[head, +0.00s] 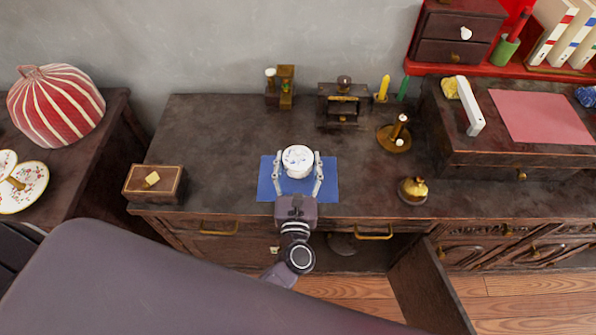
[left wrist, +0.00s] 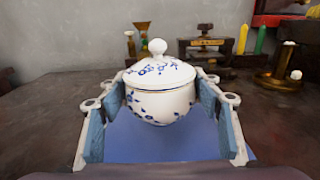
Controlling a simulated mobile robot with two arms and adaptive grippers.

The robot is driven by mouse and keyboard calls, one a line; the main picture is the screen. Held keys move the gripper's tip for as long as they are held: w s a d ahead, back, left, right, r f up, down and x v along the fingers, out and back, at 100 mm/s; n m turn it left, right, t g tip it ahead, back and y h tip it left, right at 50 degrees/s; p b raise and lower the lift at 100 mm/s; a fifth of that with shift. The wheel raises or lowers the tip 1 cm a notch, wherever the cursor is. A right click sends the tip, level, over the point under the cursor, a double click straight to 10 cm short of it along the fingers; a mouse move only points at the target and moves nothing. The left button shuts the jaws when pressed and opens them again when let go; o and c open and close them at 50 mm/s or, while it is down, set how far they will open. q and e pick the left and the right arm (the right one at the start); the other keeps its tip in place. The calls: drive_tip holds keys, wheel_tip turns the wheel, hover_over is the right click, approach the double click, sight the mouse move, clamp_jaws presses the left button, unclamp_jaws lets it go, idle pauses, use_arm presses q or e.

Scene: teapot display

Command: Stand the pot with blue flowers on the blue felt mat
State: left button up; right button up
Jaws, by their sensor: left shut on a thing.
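The white pot with blue flowers (head: 298,160) is over the blue felt mat (head: 328,168) on the dark wooden cabinet. It is upright with its knobbed lid on. My left gripper (head: 298,178) is shut on the pot, with a finger on each side of its body. In the left wrist view the pot (left wrist: 160,88) sits between the fingers, and the mat (left wrist: 150,145) shows beneath it. I cannot tell whether the pot's base touches the mat or is slightly above it. My right gripper is not in view.
A wooden box (head: 153,183) stands to the left and a brass bell (head: 413,190) to the right. A small press (head: 343,103), candles and a candlestick (head: 396,135) stand behind. The cabinet top around the mat is clear. A cabinet door (head: 430,285) hangs open below.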

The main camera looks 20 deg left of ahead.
sight(298, 169)
use_arm(q)
drive_tip(key=shift+f+b, duration=0.9)
drive_tip(key=shift+f, duration=0.7)
drive_tip(key=shift+f, duration=0.15)
drive_tip(key=o, duration=1.3)
drive_tip(key=shift+r, duration=0.25)
drive_tip(key=v, duration=0.7)
drive_tip(key=shift+s+d+b, duration=0.1)
drive_tip(key=shift+s+b, duration=0.2)
drive_tip(key=shift+b, duration=0.05)
